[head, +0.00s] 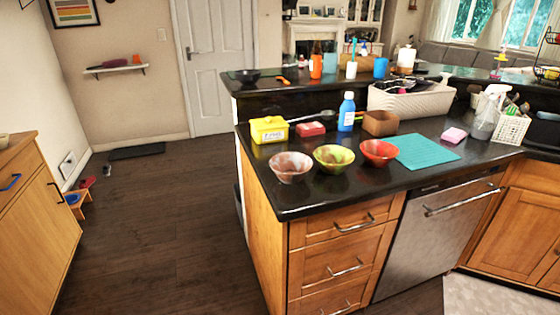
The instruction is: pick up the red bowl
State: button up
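The red bowl (379,153) stands upright on the dark counter (310,205), at the right end of a row of three bowls. A yellow-green bowl (333,158) stands just to its left, with a small gap. The red bowl's inside looks orange-red and empty. A teal mat (422,152) lies just to its right. My gripper is not in the head view.
A brown-white bowl (291,167) stands at the left of the row. The wooden floor (150,220) left of the counter is open.

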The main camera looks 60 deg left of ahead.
aim_at(377, 153)
jog(key=u, duration=1.6)
